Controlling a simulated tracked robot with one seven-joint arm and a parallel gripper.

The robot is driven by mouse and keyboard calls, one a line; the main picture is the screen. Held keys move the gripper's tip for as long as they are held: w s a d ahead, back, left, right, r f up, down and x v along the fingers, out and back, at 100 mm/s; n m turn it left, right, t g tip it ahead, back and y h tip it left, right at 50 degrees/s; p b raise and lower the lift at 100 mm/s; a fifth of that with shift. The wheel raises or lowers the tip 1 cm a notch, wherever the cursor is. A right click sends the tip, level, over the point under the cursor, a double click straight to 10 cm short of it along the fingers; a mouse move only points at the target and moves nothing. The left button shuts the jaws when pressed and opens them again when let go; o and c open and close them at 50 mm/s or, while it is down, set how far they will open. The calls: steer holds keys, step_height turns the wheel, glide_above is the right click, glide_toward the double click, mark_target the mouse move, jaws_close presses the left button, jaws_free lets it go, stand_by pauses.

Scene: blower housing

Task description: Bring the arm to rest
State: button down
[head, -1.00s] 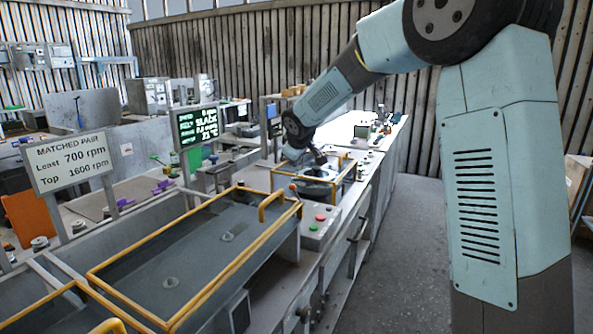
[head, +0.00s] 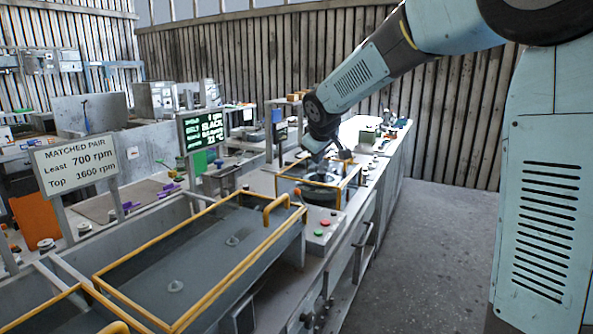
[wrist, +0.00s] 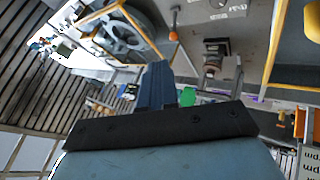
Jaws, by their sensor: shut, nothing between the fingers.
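My arm reaches from the right over the bench in the head view. My gripper (head: 343,154) is above the blower housing (head: 320,194), apart from it as far as I can see. In the wrist view my gripper's dark fingers (wrist: 156,84) are together with nothing between them. The round grey housing also shows there at the upper left (wrist: 120,32), inside a yellow-railed frame.
A yellow-railed cover (head: 180,275) lies in front. A control box with red and green buttons (head: 322,233) stands beside the housing. A lit display (head: 203,130) and a "MATCHED PAIR" sign (head: 80,163) stand at left. The floor (head: 430,250) at right is clear.

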steer(key=s+d+r+m, duration=0.3)
steer(key=s+d, duration=0.5)
steer(key=s, duration=0.3)
steer(key=s+d+f+m, duration=0.1)
steer(key=s+d+m, duration=0.1)
steer(key=s, duration=0.6)
steer(key=s+d+f+m+g, duration=0.1)
steer(key=s+d, duration=0.3)
steer(key=s, duration=0.5)
steer(key=s+d+f+m+g, duration=0.1)
steer(key=s+d+f+m, duration=0.1)
steer(key=s, duration=0.7)
steer(key=shift+s+d+f+m, duration=0.2)
steer(key=shift+d+m, duration=0.4)
steer(key=shift+m, duration=0.1)
steer(key=shift+a, duration=0.15)
